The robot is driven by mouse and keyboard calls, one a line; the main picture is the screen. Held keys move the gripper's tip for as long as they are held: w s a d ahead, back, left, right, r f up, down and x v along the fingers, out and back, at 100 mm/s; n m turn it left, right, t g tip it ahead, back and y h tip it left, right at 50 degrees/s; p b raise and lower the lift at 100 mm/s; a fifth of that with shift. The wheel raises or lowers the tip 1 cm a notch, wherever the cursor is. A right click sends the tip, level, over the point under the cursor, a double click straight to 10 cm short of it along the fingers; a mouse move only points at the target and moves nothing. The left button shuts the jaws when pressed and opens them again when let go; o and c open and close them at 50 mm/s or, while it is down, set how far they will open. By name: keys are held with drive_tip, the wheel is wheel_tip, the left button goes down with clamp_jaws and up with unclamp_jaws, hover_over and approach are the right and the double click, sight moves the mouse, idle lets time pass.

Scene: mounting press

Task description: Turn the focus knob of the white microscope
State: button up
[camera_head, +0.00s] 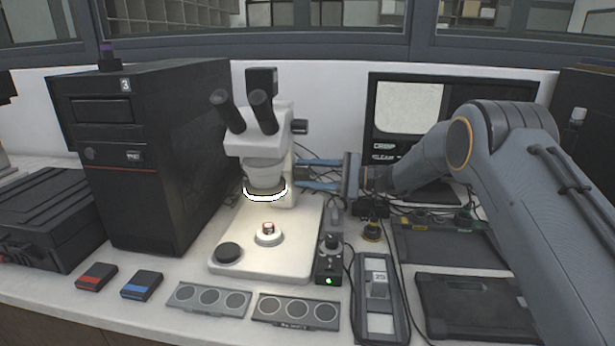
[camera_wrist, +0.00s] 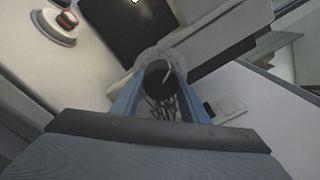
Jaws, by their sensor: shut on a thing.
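The white microscope (camera_head: 265,140) stands upright on its white base in the head view, with two black eyepieces at the top. My gripper (camera_head: 298,172) reaches in from the right, its two blue fingers one above the other beside the microscope's column. In the wrist view my gripper (camera_wrist: 160,74) is shut on a round black focus knob (camera_wrist: 157,77) with a pale line on it, one finger on each side. The focus knob cannot be made out between the fingertips in the head view.
A monitor (camera_head: 408,110) stands at the back right. A small control box (camera_head: 330,262) with a green light and cables sits right of the base. Sample trays (camera_head: 208,298) lie in front.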

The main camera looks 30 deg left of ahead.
drive_tip(key=o, duration=1.1)
drive_tip(key=shift+b+v, duration=0.9)
drive_tip(key=shift+v, duration=3.05)
drive_tip(key=shift+r, duration=0.1)
